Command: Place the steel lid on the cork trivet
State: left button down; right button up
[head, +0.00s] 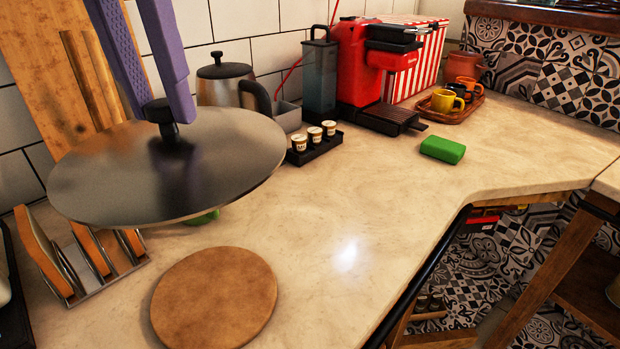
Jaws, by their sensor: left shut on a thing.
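The steel lid (110,181) is a wide, round, grey metal disc with a black knob on top. My left gripper (170,112), with purple fingers, comes in from the top left and is shut on the lid's knob. The lid is held above the counter, close to level. The round brown cork trivet (213,299) lies flat on the counter at the lower left, in front of and below the lid. The lid looks apart from the trivet. My right gripper is not in view.
A kettle (225,84), a tray of small cups (314,147) and a red coffee machine (362,62) stand behind. A green block (442,149) lies right. The counter (370,230) right of the trivet is clear.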

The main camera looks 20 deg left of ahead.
aim_at(156, 122)
pick_arm(q)
jog(key=f, duration=0.1)
jog(key=f+b, duration=0.1)
jog(key=f, duration=0.3)
jog(key=shift+s+f, duration=0.25)
notch_tip(156, 122, down, 14)
jog(key=shift+r+b, duration=0.2)
jog(key=shift+b, duration=0.25)
jog(key=shift+w, duration=0.1)
jog(key=shift+f, duration=0.2)
jog(key=c, duration=0.6)
grip_release()
jog(key=shift+r, duration=0.1)
jog(key=shift+o, duration=0.2)
